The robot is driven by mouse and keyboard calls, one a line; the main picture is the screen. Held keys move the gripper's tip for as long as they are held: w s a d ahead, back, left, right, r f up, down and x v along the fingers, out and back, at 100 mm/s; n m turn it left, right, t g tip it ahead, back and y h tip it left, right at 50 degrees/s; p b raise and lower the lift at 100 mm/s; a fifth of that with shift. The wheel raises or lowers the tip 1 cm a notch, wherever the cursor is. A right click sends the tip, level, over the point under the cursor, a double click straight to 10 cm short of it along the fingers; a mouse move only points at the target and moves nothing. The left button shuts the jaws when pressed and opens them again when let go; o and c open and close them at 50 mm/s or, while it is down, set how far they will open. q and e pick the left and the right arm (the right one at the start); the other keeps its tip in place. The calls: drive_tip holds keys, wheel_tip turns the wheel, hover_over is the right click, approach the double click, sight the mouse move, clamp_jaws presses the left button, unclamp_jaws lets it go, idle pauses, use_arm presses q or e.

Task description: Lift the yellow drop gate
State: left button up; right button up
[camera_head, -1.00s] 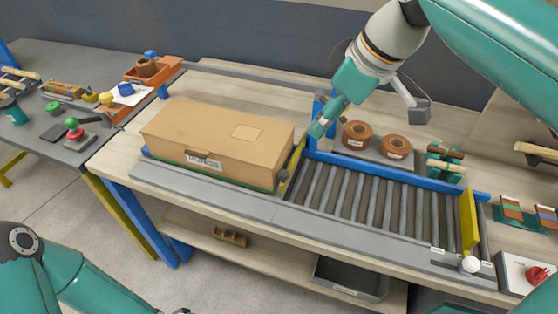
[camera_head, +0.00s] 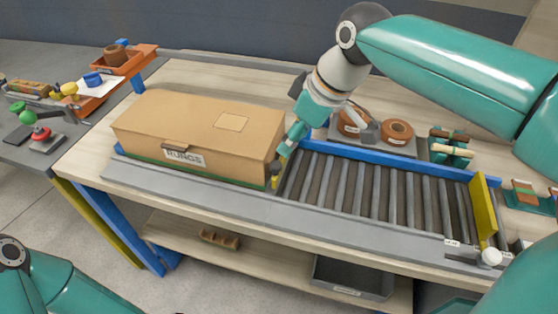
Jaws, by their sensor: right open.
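A yellow gate piece (camera_head: 276,181) shows as a small sliver at the right end of the carton, at the near end of the roller bed; most of it is hidden behind my right gripper. My right gripper (camera_head: 279,164) is open, its fingers pointing down beside that piece; I cannot tell whether they touch it. A second yellow plate (camera_head: 484,208) stands upright across the right end of the rollers, with a white knob (camera_head: 491,257) at its foot. The large brown carton (camera_head: 200,135) lies on the conveyor left of my right gripper. My left gripper is out of view.
The roller bed (camera_head: 380,195) is empty between the two yellow pieces. Brown spools (camera_head: 396,131) on a tray stand behind it, near my right forearm. A blue rail (camera_head: 400,163) runs along the back of the rollers. A grey bin (camera_head: 352,275) sits on the shelf below.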

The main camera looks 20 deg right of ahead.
sight(277, 164)
drive_tip(key=x, duration=0.9)
drive_tip(key=shift+a+f, duration=0.1)
drive_tip(key=shift+c, duration=0.3)
clamp_jaws()
